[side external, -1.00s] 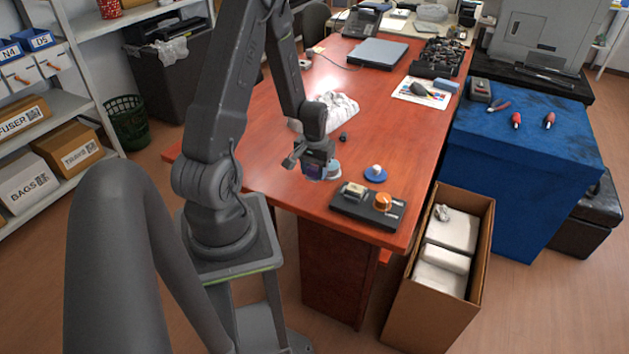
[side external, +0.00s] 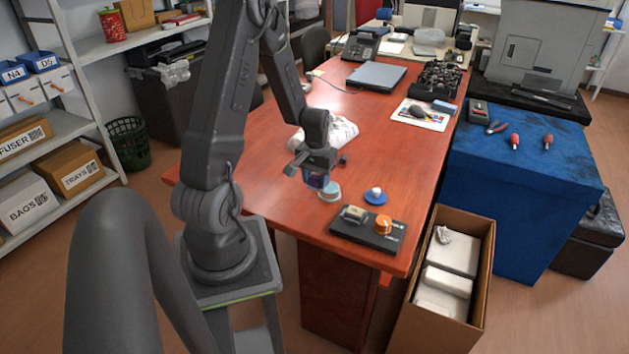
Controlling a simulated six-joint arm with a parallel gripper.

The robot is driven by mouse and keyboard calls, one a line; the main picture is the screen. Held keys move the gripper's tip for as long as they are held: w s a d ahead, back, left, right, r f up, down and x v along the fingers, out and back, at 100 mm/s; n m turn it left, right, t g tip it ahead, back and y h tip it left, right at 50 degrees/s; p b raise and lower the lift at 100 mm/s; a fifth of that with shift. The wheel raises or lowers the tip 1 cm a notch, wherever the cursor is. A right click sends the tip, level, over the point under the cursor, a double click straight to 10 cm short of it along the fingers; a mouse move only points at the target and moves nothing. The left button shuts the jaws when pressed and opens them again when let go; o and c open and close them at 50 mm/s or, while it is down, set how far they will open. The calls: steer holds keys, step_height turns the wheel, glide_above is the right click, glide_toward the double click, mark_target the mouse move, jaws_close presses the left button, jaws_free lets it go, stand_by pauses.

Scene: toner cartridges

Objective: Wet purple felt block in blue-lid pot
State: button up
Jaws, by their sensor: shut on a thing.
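My gripper (side external: 316,168) is shut on a small purple felt block (side external: 317,181), pointing down over the near part of the red-brown table. A small round pot (side external: 331,192) with a pale blue-green top stands just below and right of the block. The block overlaps the pot's left side in the picture; I cannot tell whether it touches the rim. The blue lid (side external: 376,198) with a white knob lies on the table to the right of the pot, apart from it. The inside of the pot and any wetness on the block cannot be seen.
A black tray (side external: 350,232) with an orange knob and a pale block sits at the table's near edge. A crumpled white cloth (side external: 342,131) and a small dark piece (side external: 343,159) lie behind the gripper. An open cardboard box (side external: 482,270) stands right of the table.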

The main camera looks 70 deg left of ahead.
step_height(320, 180, up, 2)
glide_above(331, 186)
steer(key=shift+s+f, duration=0.1)
steer(key=shift+f, duration=0.8)
steer(key=shift+f, duration=0.1)
steer(key=shift+f, duration=2.9)
steer(key=shift+f, duration=0.6)
steer(key=shift+r, duration=0.1)
steer(key=shift+r, duration=3.45)
